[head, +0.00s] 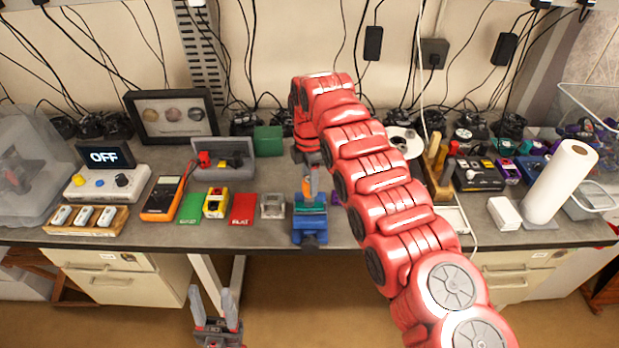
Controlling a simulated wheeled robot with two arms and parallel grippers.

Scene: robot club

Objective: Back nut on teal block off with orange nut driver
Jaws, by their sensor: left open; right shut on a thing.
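A teal block (309,206) sits in a blue vise (309,230) at the front middle of the bench. My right gripper (311,168) is above it, pointing down and shut on the orange nut driver (313,185). The driver stands about upright over the block. Its tip and the nut on the block are too small to make out, so I cannot tell whether they touch. My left gripper (217,312) is open and empty, low in front of the bench edge.
Left of the vise are a small grey tray (272,205), a red mat (243,208), a green mat (191,208), a yellow device (215,203) and an orange multimeter (161,196). A paper roll (560,182) stands at right. My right arm covers the bench right of the vise.

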